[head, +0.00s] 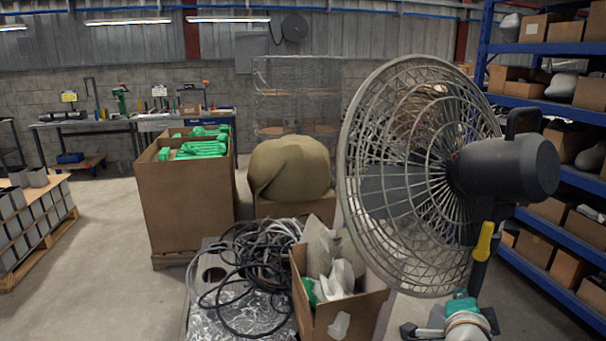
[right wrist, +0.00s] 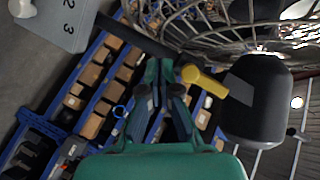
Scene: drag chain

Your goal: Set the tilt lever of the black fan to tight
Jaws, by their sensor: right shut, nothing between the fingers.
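The black fan (head: 510,165) stands at the right in the head view, with its round grey cage (head: 365,150) facing left. Its yellow tilt lever (head: 485,242) hangs below the motor housing, slanting down and slightly left. My right gripper (head: 462,298) is just below the lever, at the bottom of the head view. In the right wrist view, the right gripper (right wrist: 163,95) is shut and empty. The yellow lever (right wrist: 205,81) is close to the right of its fingertips, beside the dark motor housing (right wrist: 257,100); I cannot tell whether they touch. My left gripper is out of view.
A cardboard box (head: 325,315) with white and green pieces and a heap of cables (head: 255,270) are left of the fan. Blue shelving (head: 560,250) stands behind it at right. A large carton (head: 190,210) is further back. Floor at left is open.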

